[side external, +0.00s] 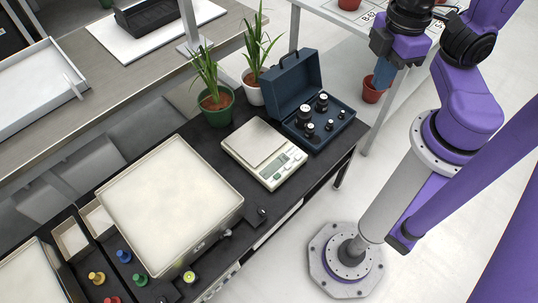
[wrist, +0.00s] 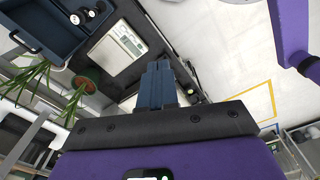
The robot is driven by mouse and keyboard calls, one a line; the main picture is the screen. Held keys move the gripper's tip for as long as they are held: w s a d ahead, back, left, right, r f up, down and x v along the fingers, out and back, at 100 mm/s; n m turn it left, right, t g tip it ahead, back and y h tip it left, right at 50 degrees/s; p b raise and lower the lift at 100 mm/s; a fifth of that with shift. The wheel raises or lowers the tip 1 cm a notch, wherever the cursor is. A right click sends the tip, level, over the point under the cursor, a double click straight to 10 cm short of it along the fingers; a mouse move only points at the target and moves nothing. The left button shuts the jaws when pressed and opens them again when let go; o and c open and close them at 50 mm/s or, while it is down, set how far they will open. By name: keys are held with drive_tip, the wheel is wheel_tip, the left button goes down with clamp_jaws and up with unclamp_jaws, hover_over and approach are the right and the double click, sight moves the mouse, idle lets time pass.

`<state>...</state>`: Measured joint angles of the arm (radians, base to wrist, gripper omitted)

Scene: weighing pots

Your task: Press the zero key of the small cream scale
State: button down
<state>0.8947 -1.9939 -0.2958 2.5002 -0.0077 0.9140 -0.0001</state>
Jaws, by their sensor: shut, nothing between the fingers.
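The small cream scale (side external: 245,143) stands on the dark bench, with a pale pan and a front panel (side external: 283,167) carrying a grey display and several small keys. I cannot tell which is the zero key at this size. The scale also shows in the wrist view (wrist: 112,58), above and left of the fingers, with its display panel (wrist: 128,40) visible. My gripper (side external: 380,82) is high up, to the right of the scale and well clear of it. Its blue fingers (wrist: 159,66) are together, empty, in the wrist view.
An open blue case (side external: 290,82) with several dark weights stands behind and right of the scale. Plants in a green pot (side external: 216,113) and a white pot (side external: 250,92) stand behind. A large cream-topped platform (side external: 170,205) stands left. A terracotta pot (side external: 373,91) is behind my gripper.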

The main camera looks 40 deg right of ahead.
drive_tip(key=w+f+n+t+h, duration=0.4)
drive_tip(key=w+f+n+h, duration=0.25)
drive_tip(key=w, duration=0.55)
drive_tip(key=n+t, duration=0.3)
drive_tip(key=n, duration=0.4)
hover_over(288, 166)
wheel_tip(288, 166, down, 8)
wheel_tip(288, 166, down, 22)
drive_tip(key=n+t+y, duration=0.1)
drive_tip(key=n+y, duration=0.2)
drive_tip(key=n, duration=1.2)
drive_tip(key=shift+s+a+f+t, duration=0.2)
drive_tip(key=shift+s+f+t, duration=0.1)
drive_tip(key=shift+s, duration=0.1)
drive_tip(key=shift+y, duration=0.25)
drive_tip(key=shift+f, duration=4.35)
drive_tip(key=shift+f, duration=0.15)
drive_tip(key=shift+f, duration=0.3)
